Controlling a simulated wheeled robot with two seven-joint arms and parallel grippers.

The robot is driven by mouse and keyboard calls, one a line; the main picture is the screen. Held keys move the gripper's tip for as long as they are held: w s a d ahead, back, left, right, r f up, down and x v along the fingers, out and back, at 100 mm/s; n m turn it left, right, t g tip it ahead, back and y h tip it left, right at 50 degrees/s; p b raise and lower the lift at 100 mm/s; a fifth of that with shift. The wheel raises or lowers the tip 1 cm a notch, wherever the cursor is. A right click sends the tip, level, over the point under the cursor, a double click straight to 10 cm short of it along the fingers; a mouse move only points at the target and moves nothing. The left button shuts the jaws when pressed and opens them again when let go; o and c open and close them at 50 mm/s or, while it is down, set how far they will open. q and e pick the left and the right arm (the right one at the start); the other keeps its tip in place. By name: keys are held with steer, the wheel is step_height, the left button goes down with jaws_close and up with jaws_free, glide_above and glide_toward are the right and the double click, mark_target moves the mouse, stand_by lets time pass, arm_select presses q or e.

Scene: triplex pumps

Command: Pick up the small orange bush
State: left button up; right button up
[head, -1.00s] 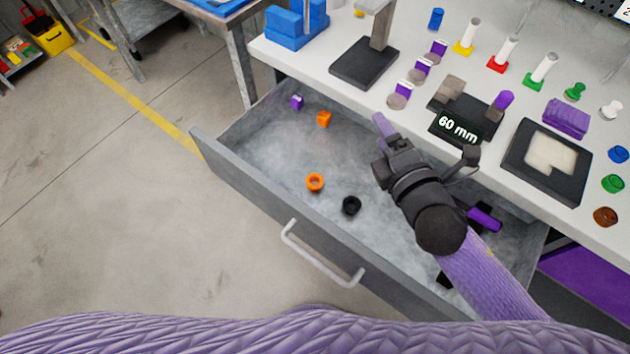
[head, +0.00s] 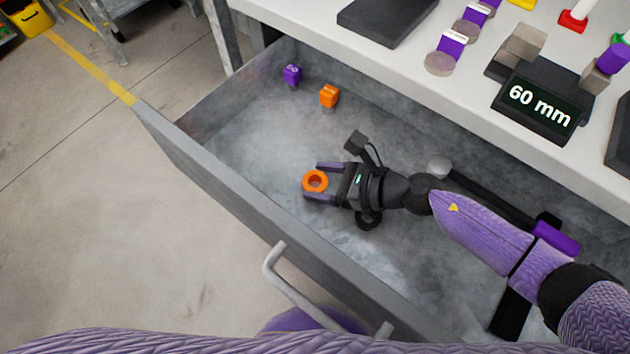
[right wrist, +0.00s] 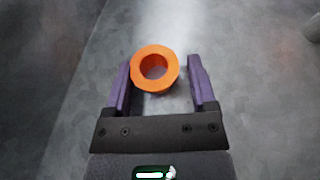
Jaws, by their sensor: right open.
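The small orange bush (head: 315,181) is a short ring with a round hole. It stands on the floor of the open grey drawer (head: 240,150). My right gripper (head: 316,182) is open in the drawer, with one finger on each side of the bush. In the right wrist view the bush (right wrist: 155,68) is between the purple fingertips of the gripper (right wrist: 160,75), close to the left finger and with a clear gap to the right one. I cannot tell whether the left finger touches it. My left gripper is not in view.
The drawer's front wall (head: 230,190) is close by. The worktop with the 60 mm display (head: 540,105) overhangs the right side.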

steer(key=shift+w+a+f, duration=0.1)
steer(key=shift+a, duration=0.1)
jaws_close()
